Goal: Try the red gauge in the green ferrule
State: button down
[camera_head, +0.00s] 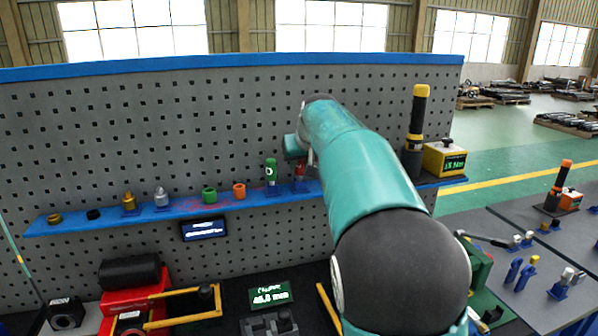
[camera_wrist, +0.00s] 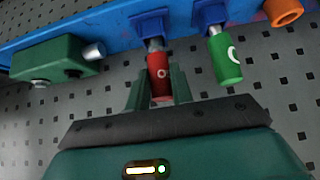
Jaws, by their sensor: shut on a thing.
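The red gauge (camera_wrist: 159,72) is a red cylinder with a pale ring mark and a metal tip. It stands at a blue holder (camera_wrist: 152,24) on the shelf, its tip at or in that holder. My gripper (camera_wrist: 157,88) is shut on its red handle, one finger on each side. In the head view the red gauge (camera_head: 300,170) shows partly behind my arm. The green ferrule (camera_head: 209,195) is a short green ring on the blue shelf, left of the orange ring; the wrist view does not show it.
A green gauge (camera_wrist: 224,58) stands close beside the red one in its own blue holder. An orange ring (camera_head: 239,190) sits between it and the green ferrule. The pegboard (camera_head: 120,120) rises right behind the shelf (camera_head: 170,213). A yellow-black tool (camera_head: 416,120) stands at right.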

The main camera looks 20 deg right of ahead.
jog(key=shift+r, duration=2.45)
